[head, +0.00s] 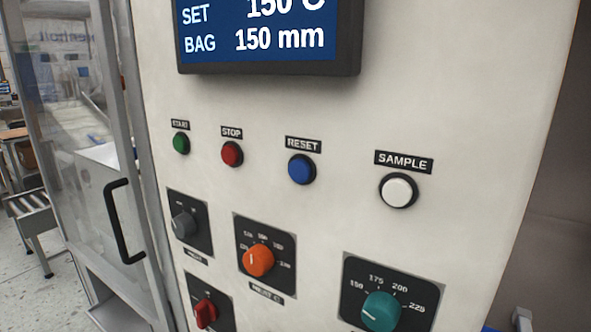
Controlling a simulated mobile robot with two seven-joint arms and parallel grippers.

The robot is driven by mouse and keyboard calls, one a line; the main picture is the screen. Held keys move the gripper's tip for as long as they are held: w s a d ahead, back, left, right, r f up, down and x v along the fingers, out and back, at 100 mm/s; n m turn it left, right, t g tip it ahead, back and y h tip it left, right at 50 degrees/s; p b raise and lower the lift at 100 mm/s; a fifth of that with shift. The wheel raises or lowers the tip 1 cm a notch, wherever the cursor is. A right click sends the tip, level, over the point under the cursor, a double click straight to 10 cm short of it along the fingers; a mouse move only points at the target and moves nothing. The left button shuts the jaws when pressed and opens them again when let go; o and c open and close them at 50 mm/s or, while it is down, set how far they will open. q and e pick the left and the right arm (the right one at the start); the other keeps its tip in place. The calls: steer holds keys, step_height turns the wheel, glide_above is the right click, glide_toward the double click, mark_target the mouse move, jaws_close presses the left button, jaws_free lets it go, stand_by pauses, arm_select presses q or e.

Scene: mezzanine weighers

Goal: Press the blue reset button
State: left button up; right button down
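The blue reset button (301,169) is on the pale upright control panel (460,80), under a black label reading RESET (303,145). It sits in a dark round bezel, third from the left in a row of buttons. Nothing covers it. I see neither of my grippers in the head view.
A green START button (181,144), a red STOP button (232,154) and a white SAMPLE button (398,190) share the row. Below are grey (184,224), orange (258,261), red (205,312) and teal (381,311) knobs. A display (265,35) is above. A door with a black handle (119,222) is left.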

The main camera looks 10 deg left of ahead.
arm_select(q)
jaws_close()
stand_by(0.9)
stand_by(0.9)
